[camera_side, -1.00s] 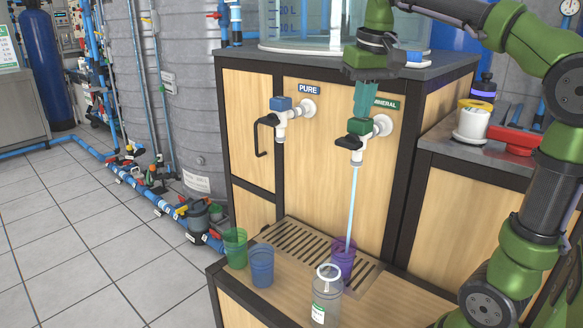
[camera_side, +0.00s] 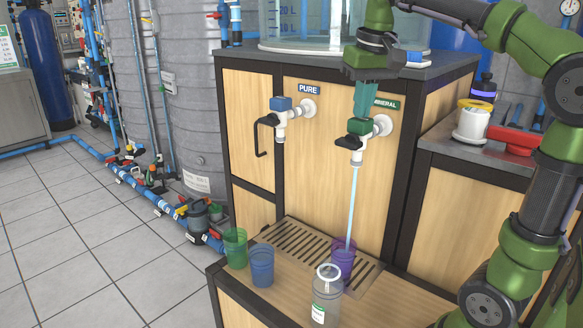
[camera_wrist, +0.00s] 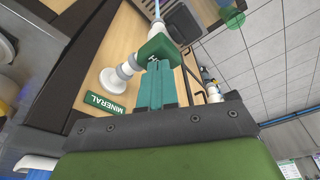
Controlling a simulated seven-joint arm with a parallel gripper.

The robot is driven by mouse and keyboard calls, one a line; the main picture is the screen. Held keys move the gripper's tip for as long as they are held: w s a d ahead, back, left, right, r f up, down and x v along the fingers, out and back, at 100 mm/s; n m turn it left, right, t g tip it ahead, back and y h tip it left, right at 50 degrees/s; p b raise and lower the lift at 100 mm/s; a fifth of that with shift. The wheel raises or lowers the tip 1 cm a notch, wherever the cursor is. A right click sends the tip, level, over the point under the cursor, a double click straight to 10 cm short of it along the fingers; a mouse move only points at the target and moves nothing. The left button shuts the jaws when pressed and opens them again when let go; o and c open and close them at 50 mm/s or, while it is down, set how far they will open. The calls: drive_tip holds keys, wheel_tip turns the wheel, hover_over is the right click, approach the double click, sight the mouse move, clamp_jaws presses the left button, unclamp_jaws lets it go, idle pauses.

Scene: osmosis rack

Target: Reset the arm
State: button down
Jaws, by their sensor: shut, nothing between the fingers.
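My gripper (camera_side: 363,112) points down with its teal fingers shut and empty, right above the green-topped MINERAL tap (camera_side: 359,132). In the wrist view the shut fingers (camera_wrist: 157,72) reach to the tap's green block (camera_wrist: 160,48); I cannot tell whether they touch it. The tap's black lever (camera_side: 349,142) points left. A stream of water (camera_side: 352,205) runs from the tap into the purple cup (camera_side: 342,262) on the drain grate. The MINERAL sign (camera_wrist: 104,107) is beside the tap.
The blue-topped PURE tap (camera_side: 285,110) is to the left. A green cup (camera_side: 235,248), a blue cup (camera_side: 261,266) and a clear bottle (camera_side: 326,296) stand near the grate (camera_side: 285,240).

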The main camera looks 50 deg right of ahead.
idle(0.8)
wheel_tip(320, 180, up, 6)
idle(0.3)
drive_tip(key=s+a+f+t+y, duration=0.1)
drive_tip(key=s+a+f, duration=0.1)
drive_tip(key=a+f, duration=0.2)
drive_tip(key=s+a+f+n+t+y, duration=0.1)
drive_tip(key=a+f, duration=0.3)
drive_tip(key=f, duration=0.6)
drive_tip(key=s+a+f+n+t+y, duration=0.1)
drive_tip(key=s+a+f+t, duration=0.2)
drive_tip(key=f, duration=0.4)
drive_tip(key=shift+s+a+f, duration=0.4)
drive_tip(key=shift+s+a, duration=0.2)
drive_tip(key=shift+a, duration=0.35)
